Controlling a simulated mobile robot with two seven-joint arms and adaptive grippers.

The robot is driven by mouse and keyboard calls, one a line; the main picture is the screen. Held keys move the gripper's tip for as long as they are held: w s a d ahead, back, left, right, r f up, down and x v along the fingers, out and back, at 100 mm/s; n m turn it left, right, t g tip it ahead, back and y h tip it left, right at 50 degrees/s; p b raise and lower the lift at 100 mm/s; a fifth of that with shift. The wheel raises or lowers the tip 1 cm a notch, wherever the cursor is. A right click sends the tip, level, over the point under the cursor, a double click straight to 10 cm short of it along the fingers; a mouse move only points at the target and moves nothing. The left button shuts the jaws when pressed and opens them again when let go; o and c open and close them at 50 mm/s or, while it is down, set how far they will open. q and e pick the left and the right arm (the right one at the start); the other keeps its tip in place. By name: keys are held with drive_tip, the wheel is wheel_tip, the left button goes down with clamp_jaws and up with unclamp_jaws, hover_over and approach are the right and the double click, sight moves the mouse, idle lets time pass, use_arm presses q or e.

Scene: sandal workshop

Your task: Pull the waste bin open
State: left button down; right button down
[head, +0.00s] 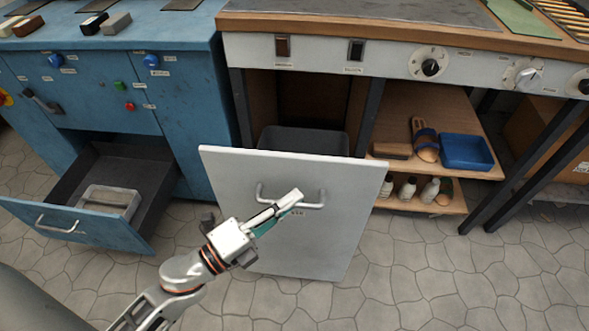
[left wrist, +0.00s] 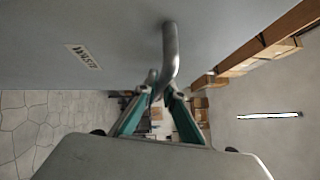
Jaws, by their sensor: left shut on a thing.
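The waste bin has a pale grey front panel (head: 300,245) that stands out from the bench, leaving a gap behind its top edge. A dark grey bin (head: 305,140) shows in the opening behind it. The panel's bar handle (head: 265,192) also shows in the left wrist view (left wrist: 169,45), beside a WASTE label (left wrist: 83,57). My left gripper (head: 287,203) is shut on this handle; its teal fingers (left wrist: 158,108) close around the bar in the wrist view. The gripper covers part of the handle in the head view. My right gripper is not in view.
A blue drawer (head: 75,228) stands open at the left with a grey tray (head: 108,199) in it. Right of the bin are shelves with a blue tray (head: 466,152), a sandal (head: 425,140) and several bottles. The tiled floor (head: 430,275) in front is clear.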

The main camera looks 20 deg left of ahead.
use_arm(q)
drive_tip(key=s+d, duration=0.1)
drive_tip(key=s, duration=0.5)
drive_tip(key=shift+s+d+b, duration=0.3)
drive_tip(key=shift+d+b, duration=0.1)
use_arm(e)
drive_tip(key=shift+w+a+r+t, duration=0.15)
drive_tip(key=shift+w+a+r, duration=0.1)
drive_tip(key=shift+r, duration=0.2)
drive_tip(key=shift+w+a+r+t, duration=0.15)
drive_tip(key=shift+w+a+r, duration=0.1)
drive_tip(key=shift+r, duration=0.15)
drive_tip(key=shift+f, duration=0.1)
use_arm(q)
drive_tip(key=c, duration=2.1)
unclamp_jaws()
drive_tip(key=shift+c, duration=0.2)
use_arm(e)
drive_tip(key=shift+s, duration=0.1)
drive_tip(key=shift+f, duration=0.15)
use_arm(q)
drive_tip(key=shift+s, duration=0.1)
drive_tip(key=v, duration=1.2)
